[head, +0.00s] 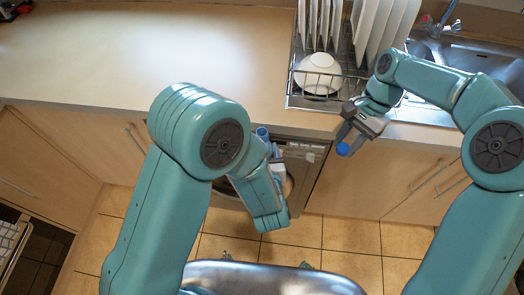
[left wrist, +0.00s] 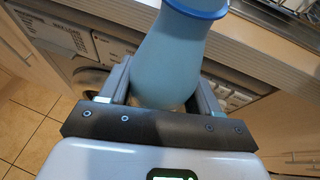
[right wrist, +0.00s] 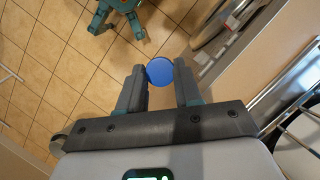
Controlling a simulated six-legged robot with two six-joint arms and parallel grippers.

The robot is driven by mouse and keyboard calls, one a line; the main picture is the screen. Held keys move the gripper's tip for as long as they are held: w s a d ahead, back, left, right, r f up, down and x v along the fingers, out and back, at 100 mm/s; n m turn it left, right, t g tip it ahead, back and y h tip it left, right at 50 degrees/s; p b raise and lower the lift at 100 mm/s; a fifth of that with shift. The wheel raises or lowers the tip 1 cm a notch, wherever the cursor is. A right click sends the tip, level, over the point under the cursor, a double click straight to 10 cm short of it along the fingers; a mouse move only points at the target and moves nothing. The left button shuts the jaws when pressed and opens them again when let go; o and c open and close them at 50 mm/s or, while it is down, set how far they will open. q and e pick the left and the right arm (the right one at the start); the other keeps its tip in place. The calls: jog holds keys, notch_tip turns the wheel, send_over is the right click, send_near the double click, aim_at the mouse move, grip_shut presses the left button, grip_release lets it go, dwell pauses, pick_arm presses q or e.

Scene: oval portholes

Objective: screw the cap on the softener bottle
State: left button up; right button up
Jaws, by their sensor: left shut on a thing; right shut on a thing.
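The softener bottle (left wrist: 170,60) is light blue with a darker blue ring at the top edge of the left wrist view. My left gripper (left wrist: 165,95) is shut around its body. In the head view only a small blue part of the bottle (head: 262,132) shows past my left arm; the rest is hidden. The round blue cap (right wrist: 160,71) sits between the fingertips of my right gripper (right wrist: 161,75), which is shut on it. In the head view the cap (head: 343,149) hangs below the right gripper (head: 347,138), to the right of the bottle and apart from it.
A wooden counter (head: 150,50) runs along the back, with its front edge behind both grippers. A dish rack (head: 300,100) with white plates and a bowl (head: 318,74) stands on it, beside a sink (head: 470,55). A washing machine (head: 305,155) is below the counter.

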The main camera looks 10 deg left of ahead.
jog(key=w+a+r+m+t+y, duration=0.1)
jog(key=a+r+m, duration=0.25)
jog(key=a, duration=0.25)
jog(key=w+a+r+m+t, duration=0.1)
jog(key=a+r+m, duration=0.1)
jog(key=a+r, duration=0.3)
notch_tip(320, 180, up, 4)
send_over(260, 132)
jog(key=d, duration=0.1)
jog(key=shift+w+n+g, duration=0.15)
jog(key=shift+n+g, duration=0.15)
jog(key=shift+n, duration=0.15)
jog(key=shift+f, duration=1.95)
jog(key=shift+f, duration=0.9)
jog(key=shift+f, duration=0.55)
